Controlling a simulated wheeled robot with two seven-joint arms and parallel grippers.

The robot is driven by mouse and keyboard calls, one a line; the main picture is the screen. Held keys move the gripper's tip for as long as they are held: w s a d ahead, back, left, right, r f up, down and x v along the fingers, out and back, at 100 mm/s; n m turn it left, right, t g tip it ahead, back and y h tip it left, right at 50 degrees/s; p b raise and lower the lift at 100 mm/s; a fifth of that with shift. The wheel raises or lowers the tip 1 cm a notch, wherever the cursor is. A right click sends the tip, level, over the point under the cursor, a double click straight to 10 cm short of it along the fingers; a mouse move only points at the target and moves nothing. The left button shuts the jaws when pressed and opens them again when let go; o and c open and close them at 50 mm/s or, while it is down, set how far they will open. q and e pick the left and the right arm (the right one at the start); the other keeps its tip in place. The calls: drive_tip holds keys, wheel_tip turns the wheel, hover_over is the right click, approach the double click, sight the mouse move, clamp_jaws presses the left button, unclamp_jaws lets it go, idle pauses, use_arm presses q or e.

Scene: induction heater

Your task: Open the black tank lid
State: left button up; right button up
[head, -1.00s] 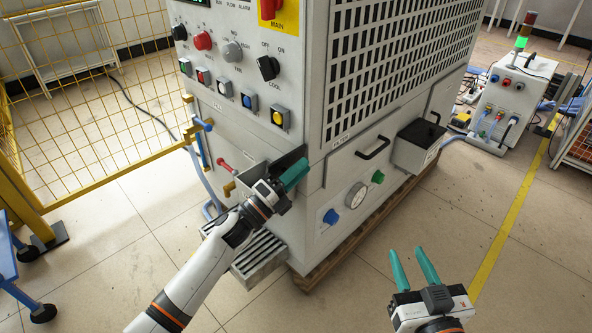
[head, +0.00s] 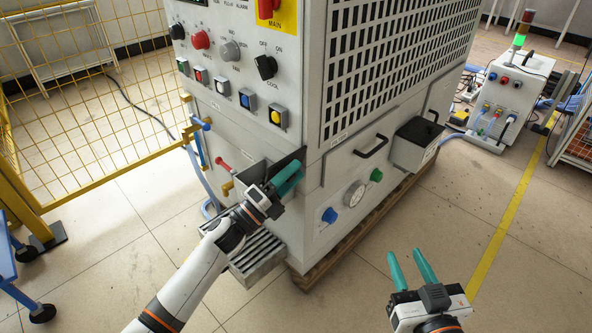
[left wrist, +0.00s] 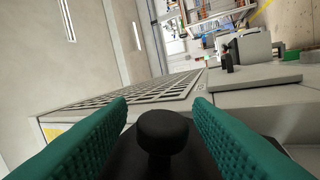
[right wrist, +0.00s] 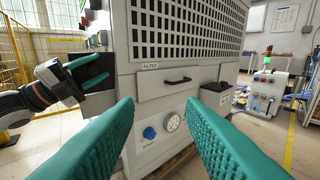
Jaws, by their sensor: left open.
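My left gripper (head: 288,180) is at the front corner of the grey machine, beside a black tank lid (head: 298,158). In the left wrist view the lid's round black knob (left wrist: 163,132) stands between its two open teal fingers, with dark lid surface (left wrist: 150,162) below it. I cannot tell whether the fingers touch the knob. In the right wrist view the left gripper (right wrist: 94,70) overlaps the black lid part. The lid is largely hidden by the gripper in the head view. My right gripper (head: 405,252) is open and empty above the floor at the lower right.
The machine front holds buttons and knobs (head: 230,52). A grey box with a dark top (head: 416,146) and a black handle (head: 371,146) project from its right side. A yellow mesh fence (head: 80,110) stands at left. Floor around my right gripper is clear.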

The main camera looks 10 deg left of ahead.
use_arm(q)
drive_tip(key=v, duration=1)
drive_tip(key=shift+p, duration=0.45)
use_arm(e)
drive_tip(key=f+g, duration=0.1)
drive_tip(key=s+f+g, duration=0.1)
drive_tip(key=d+f, duration=0.1)
drive_tip(key=shift+s+f+g+h, duration=0.15)
drive_tip(key=shift+f+g+h, duration=0.25)
use_arm(q)
drive_tip(key=shift+s+a, duration=0.1)
drive_tip(key=shift+a, duration=0.05)
drive_tip(key=shift+c, duration=0.4)
